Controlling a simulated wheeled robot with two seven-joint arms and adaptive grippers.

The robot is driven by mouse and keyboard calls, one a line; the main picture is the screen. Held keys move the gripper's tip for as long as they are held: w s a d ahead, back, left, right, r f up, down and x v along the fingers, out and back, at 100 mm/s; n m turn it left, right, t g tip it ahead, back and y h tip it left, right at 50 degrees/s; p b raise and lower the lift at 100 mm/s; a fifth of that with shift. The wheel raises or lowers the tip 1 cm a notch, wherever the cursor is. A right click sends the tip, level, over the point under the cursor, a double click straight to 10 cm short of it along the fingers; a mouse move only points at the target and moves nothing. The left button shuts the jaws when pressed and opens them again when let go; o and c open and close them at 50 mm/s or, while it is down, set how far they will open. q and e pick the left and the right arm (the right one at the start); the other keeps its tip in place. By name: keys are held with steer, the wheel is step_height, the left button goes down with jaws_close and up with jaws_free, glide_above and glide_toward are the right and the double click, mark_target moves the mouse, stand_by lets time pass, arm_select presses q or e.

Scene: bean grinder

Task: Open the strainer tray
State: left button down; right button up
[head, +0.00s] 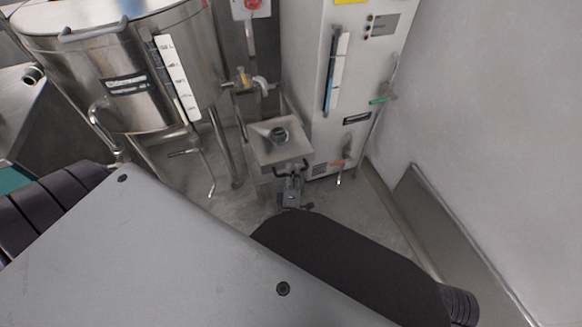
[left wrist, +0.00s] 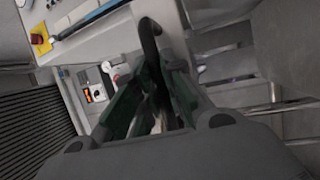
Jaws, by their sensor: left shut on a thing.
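The strainer tray (head: 265,147) is a square, light grey metal tray low between the steel tank and the tall cabinet. A round dark fitting (head: 279,135) sits above its middle. A black looped handle (head: 278,172) is on its near side. My left gripper (head: 292,176) is at this handle and shut on it. In the left wrist view, the handle (left wrist: 149,38) rises as a dark curved bar from between the fingers (left wrist: 152,92). The fingers hide part of it. My right gripper is not in view.
A large steel tank (head: 130,75) on legs stands at the left, with a tap (head: 260,82) beside the tray. Bare floor (head: 345,210) lies nearer me, bounded by the right wall (head: 500,120).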

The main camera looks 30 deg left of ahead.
arm_select(q)
steer(key=c, duration=1.5)
jaws_free()
steer(key=shift+s+d, duration=0.1)
steer(key=shift+s, duration=0.05)
